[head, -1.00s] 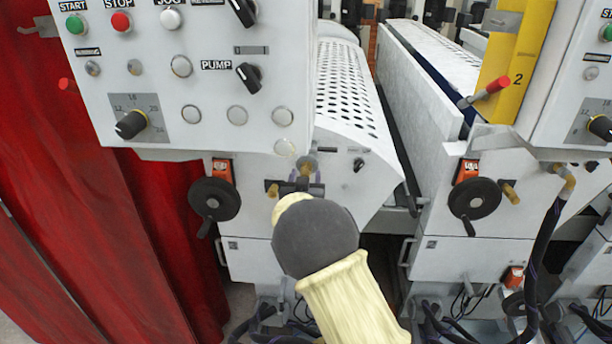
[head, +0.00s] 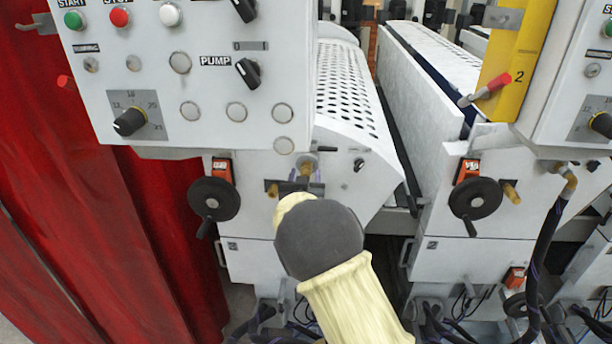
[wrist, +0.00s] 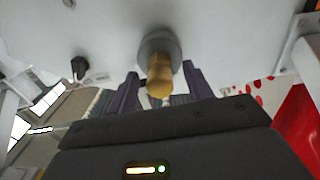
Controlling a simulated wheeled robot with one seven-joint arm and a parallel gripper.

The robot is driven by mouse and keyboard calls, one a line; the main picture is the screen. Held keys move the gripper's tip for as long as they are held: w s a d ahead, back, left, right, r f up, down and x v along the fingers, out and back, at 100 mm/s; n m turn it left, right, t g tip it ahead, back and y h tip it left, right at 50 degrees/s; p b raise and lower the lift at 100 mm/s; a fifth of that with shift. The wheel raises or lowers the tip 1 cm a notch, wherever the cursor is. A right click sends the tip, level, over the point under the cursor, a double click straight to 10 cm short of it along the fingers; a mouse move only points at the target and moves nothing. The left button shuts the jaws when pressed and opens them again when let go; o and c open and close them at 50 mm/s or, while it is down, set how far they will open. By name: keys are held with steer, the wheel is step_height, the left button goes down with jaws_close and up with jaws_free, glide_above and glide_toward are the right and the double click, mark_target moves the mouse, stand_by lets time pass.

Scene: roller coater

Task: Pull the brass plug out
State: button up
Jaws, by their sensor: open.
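The brass plug (wrist: 159,77) sticks out of a round grey collar on the pale machine panel in the wrist view. It is seated in the collar. My gripper (wrist: 160,82) is open, with one dark finger on each side of the plug and a visible gap to each. I cannot tell how far the fingertips reach along it. In the head view the plug (head: 306,169) shows small below the control box, with my gripper (head: 299,184) just in front of it. My arm hides part of the area below.
A black handwheel (head: 213,199) is on the left of the panel and another (head: 475,198) on the right. The control box (head: 200,85) overhangs above. A red curtain (head: 110,230) hangs at left. A small dark knob (wrist: 79,68) is beside the plug.

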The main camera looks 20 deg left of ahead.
jaws_close()
stand_by(0.3)
steer(key=shift+s+f, duration=0.1)
steer(key=shift+s, duration=0.1)
steer(key=shift+s+d+b, duration=0.15)
steer(key=shift+s+b, duration=0.3)
steer(key=shift+s, duration=0.2)
steer(key=shift+s, duration=0.1)
steer(key=shift+b+v, duration=0.85)
steer(key=shift+v, duration=1.15)
